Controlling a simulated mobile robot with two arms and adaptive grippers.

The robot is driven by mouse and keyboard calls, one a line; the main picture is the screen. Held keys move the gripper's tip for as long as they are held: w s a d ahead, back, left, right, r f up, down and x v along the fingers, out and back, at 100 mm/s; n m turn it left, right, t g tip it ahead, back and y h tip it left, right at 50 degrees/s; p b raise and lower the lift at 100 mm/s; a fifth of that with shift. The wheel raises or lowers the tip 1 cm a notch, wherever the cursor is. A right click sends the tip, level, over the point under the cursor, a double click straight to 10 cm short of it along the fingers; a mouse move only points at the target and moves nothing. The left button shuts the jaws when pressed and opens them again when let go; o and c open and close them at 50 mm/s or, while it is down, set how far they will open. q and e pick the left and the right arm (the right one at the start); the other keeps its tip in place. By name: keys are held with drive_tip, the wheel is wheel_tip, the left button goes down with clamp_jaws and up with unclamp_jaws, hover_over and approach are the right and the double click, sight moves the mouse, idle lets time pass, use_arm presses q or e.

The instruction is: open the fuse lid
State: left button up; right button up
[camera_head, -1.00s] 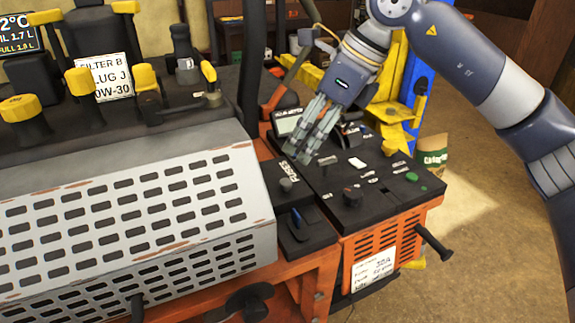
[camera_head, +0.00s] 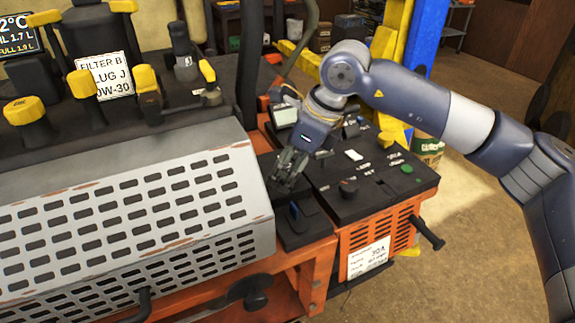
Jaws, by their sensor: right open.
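The fuse lid is the black cover at the left of the black control panel (camera_head: 372,205), beside the grey perforated guard. My right gripper (camera_head: 284,182) points down over this cover and hides its lettering and knob. The gripper is open, with its fingers close together in this view. I cannot tell whether the fingertips touch the lid or its knob. The lid looks closed where it shows. My left gripper is not in view.
The perforated guard (camera_head: 120,205) stands close on the left. A blue lever (camera_head: 294,210) is just in front of the gripper. A black knob (camera_head: 348,187) and a green button (camera_head: 407,169) are on the panel to the right. Upright black posts stand behind.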

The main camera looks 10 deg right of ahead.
clamp_jaws()
drive_tip(key=shift+w+r, duration=0.1)
